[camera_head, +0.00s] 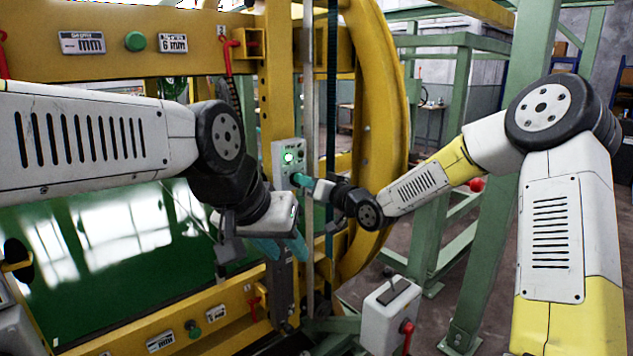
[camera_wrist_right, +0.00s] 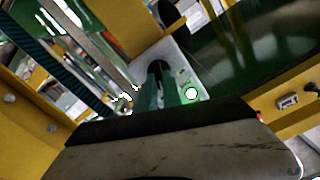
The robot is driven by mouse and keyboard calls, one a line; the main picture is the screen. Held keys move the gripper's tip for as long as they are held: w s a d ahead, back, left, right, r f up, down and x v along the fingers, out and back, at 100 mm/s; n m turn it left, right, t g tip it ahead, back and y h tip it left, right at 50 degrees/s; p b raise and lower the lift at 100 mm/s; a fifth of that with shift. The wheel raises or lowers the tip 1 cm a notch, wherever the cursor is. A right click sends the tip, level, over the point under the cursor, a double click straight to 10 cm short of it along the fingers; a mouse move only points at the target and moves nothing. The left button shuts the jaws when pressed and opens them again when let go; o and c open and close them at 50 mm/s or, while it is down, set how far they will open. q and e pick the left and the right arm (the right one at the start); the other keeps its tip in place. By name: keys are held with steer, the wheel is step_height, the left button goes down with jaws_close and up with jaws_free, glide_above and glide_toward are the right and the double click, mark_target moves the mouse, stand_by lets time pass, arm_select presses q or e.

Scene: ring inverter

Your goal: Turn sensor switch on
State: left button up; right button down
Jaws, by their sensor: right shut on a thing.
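The grey control box (camera_head: 282,148) is mounted on the yellow post, with a lit green lamp (camera_head: 289,157) and small dark knobs on its face. In the right wrist view the box (camera_wrist_right: 176,66) and the glowing lamp (camera_wrist_right: 191,93) are beside my fingers. My right gripper (camera_head: 298,179) has its teal fingertips at the lower right of the box. In the right wrist view the gripper (camera_wrist_right: 162,75) is shut on a dark switch, mostly hidden between the fingers. My left gripper (camera_head: 281,246) hangs below the box, its teal fingers apart and empty.
A yellow curved ring frame (camera_head: 381,120) stands right behind my right gripper. A vertical metal rail (camera_head: 310,80) runs beside the box. A grey pedal-like box with a red lever (camera_head: 388,318) is at lower right. A glossy green panel (camera_head: 100,250) fills the lower left.

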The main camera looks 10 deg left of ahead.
steer(key=shift+d+f+m, duration=0.1)
steer(key=shift+m, duration=1.5)
steer(key=c, duration=1.5)
jaws_free()
steer(key=v, duration=0.7)
steer(key=shift+s+d, duration=0.2)
steer(key=shift+d, duration=0.1)
